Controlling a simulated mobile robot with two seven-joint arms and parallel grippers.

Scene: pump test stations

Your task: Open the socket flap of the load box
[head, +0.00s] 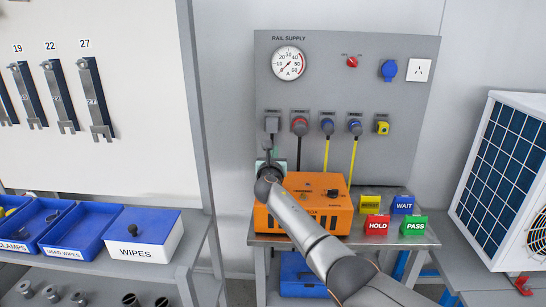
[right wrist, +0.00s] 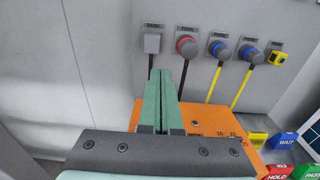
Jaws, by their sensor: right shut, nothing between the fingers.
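The orange load box (head: 338,222) stands on a small bench below the supply panel, with a dark knob and small labels on its top. It also shows in the right wrist view (right wrist: 210,113), partly behind my gripper. My right gripper (head: 271,158) is at the box's back left corner, below the grey leftmost socket of the panel. In the right wrist view its two green fingers (right wrist: 160,80) are together with nothing between them. I cannot make out the load box's socket flap; my gripper and arm cover the left part of the box. My left gripper is not in view.
The supply panel (head: 350,90) carries a gauge, a red switch and several sockets with black and yellow cables. Coloured sign blocks, such as HOLD (head: 377,226) and PASS (head: 414,226), stand right of the box. Blue bins (head: 140,222) are at left, a solar panel unit (head: 497,165) at right.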

